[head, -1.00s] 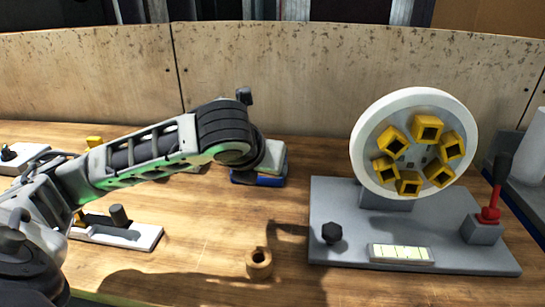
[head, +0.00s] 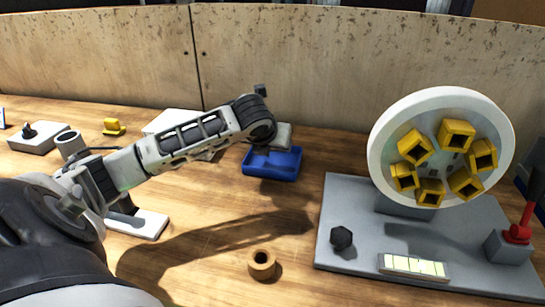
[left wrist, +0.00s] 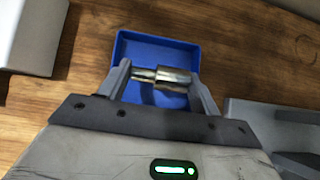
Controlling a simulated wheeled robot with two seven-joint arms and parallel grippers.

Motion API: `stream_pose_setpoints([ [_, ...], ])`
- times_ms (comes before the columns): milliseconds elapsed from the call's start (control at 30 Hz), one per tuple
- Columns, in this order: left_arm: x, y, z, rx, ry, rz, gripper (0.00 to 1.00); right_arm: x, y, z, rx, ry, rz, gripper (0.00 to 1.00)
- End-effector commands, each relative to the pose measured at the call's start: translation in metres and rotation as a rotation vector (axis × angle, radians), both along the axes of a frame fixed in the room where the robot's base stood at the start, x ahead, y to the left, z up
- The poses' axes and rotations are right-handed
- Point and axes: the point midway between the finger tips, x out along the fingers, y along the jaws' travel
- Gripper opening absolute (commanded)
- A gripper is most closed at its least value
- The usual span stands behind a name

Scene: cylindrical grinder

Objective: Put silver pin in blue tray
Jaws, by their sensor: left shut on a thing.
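The silver pin (left wrist: 163,77) is a short, shiny stepped cylinder. It lies crosswise between the fingers of my left gripper (left wrist: 161,84) in the left wrist view, gripped at its ends. The blue tray (left wrist: 155,38) appears behind the pin in that view, so the pin is over the tray; the height between them is hard to tell. In the head view the blue tray (head: 272,175) sits on the bench near the middle. My right gripper is not in view.
A grey fixture with a white wheel (head: 378,165) and yellow square sockets stands at the right. A brass ring (head: 262,264) lies on the bench in front. A yellow part (head: 114,127) and a grey block (head: 40,139) are at the left. A wooden wall closes the back.

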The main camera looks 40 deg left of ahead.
Motion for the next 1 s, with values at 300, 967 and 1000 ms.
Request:
stream_pose_setpoints([
  [300, 0.015, 0.008, -0.023, -0.002, 0.001, -0.001, 0.36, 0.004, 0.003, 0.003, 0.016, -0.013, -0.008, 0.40],
  [967, 0.013, 0.008, -0.054, 0.000, 0.000, -0.001, 0.77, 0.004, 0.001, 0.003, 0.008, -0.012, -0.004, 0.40],
  [1000, 0.013, 0.008, -0.054, -0.001, 0.001, -0.001, 0.85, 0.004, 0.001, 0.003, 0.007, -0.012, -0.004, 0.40],
])
